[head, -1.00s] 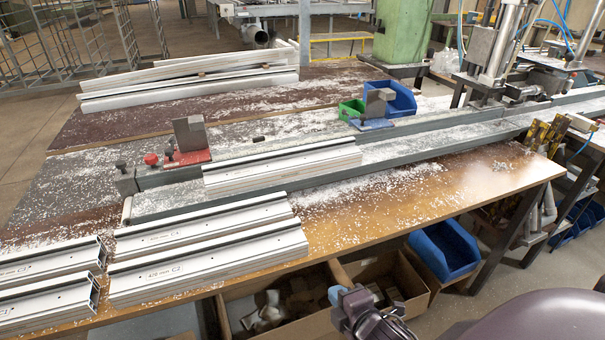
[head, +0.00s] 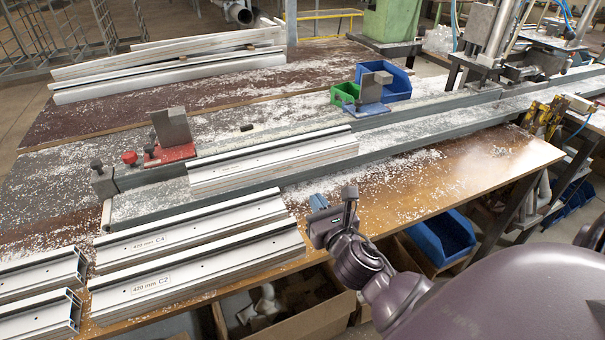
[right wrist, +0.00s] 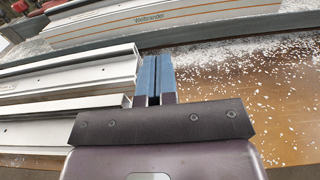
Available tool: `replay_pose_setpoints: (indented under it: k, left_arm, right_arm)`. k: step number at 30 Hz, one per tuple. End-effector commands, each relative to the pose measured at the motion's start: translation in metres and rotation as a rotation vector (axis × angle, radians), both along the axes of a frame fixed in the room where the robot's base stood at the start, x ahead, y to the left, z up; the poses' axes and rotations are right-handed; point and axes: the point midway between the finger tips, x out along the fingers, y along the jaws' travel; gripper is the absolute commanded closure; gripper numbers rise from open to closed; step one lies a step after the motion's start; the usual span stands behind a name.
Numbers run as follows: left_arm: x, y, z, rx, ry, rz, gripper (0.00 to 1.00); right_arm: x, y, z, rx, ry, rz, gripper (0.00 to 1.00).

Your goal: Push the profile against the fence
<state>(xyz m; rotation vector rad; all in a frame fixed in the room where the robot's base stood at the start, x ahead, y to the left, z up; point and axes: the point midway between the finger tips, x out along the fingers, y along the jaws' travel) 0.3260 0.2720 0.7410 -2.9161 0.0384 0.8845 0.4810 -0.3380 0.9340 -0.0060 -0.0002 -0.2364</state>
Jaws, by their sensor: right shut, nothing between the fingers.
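The profile (head: 272,163), a long white bar with a dark strip along its top, lies lengthwise on the grey bed. It also shows across the top of the right wrist view (right wrist: 175,24), with orange lines and lettering on its side. The fence (head: 235,153) is the long grey rail behind it; I cannot tell whether the two touch. My right gripper (head: 318,202) is shut and empty, in front of the bed and apart from the profile. Its blue fingers show together in the right wrist view (right wrist: 156,76), pointing toward the profile. My left gripper is not in view.
Labelled white profiles (head: 195,260) lie on the table left of my right gripper. A red stop (head: 170,153) and a blue stop (head: 370,106) stand along the fence. White chips litter the bed and wooden table (head: 470,170). A clamp machine (head: 490,50) stands at the back right.

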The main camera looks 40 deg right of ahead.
Motion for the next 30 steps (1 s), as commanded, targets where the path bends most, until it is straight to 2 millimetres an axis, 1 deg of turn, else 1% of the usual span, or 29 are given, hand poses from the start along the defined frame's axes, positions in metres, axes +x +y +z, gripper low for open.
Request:
replay_pose_setpoints:
  k: [7,15,21,25,30]
  left_arm:
    - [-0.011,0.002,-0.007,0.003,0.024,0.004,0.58]
    - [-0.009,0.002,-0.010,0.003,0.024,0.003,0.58]
    - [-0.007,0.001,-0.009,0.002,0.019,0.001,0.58]
    - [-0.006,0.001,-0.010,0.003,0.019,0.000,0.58]
    - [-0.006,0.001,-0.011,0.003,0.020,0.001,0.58]
  right_arm:
    - [0.035,-0.008,0.000,0.002,-0.003,0.001,1.00]
    - [0.080,-0.019,0.000,0.005,-0.001,0.000,1.00]
    - [0.109,-0.026,-0.001,0.005,-0.001,0.000,1.00]
    - [0.122,-0.029,-0.001,0.006,-0.001,0.001,1.00]
    - [0.130,-0.031,0.000,0.007,-0.001,0.001,1.00]
